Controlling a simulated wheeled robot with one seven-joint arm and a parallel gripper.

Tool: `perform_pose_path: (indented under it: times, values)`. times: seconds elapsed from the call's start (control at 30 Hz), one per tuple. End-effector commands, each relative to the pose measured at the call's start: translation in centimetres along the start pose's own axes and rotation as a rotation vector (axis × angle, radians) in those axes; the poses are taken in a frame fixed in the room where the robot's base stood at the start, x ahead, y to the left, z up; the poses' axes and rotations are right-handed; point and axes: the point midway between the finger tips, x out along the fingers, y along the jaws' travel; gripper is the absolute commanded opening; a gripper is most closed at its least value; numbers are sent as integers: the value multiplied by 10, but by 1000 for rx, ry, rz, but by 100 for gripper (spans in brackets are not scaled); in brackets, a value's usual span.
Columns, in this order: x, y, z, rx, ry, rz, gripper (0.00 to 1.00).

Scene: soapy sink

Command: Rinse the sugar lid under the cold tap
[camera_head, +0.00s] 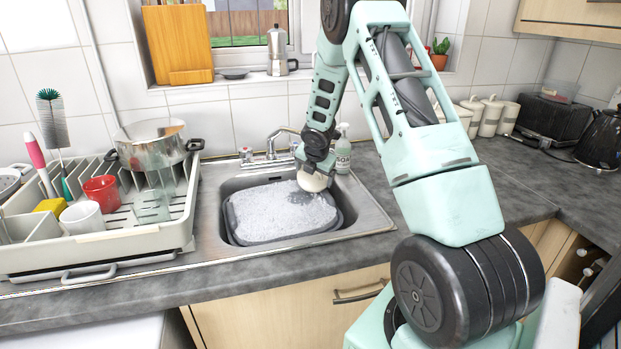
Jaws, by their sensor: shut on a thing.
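My gripper (317,165) is over the right back part of the sink, close to the tap. It is shut on a cream, rounded thing (314,182) that looks like the sugar lid. The lid is just above or at the foam; I cannot tell whether it touches. The chrome tap (283,133) stands behind the sink, its spout end largely hidden by my gripper. I cannot tell whether water runs. A tap handle with a red mark (246,153) shows at its left.
A grey basin (232,228) full of suds sits in the steel sink (375,214). A dish rack (130,240) with a pot (152,143), cups and brush stands left. A soap bottle (342,150) stands close right of my gripper. Cream canisters (491,115) stand at the back right.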

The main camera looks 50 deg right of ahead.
Motion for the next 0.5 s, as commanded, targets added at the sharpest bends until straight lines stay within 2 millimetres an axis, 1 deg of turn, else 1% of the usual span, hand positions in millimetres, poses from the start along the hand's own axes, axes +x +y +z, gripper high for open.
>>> perform_pose_path:
  times: [0.2, 0.5]
  values:
    - [1, 5, -6, -1, 3, -3, 65]
    - [1, 7, -8, 0, 2, -1, 65]
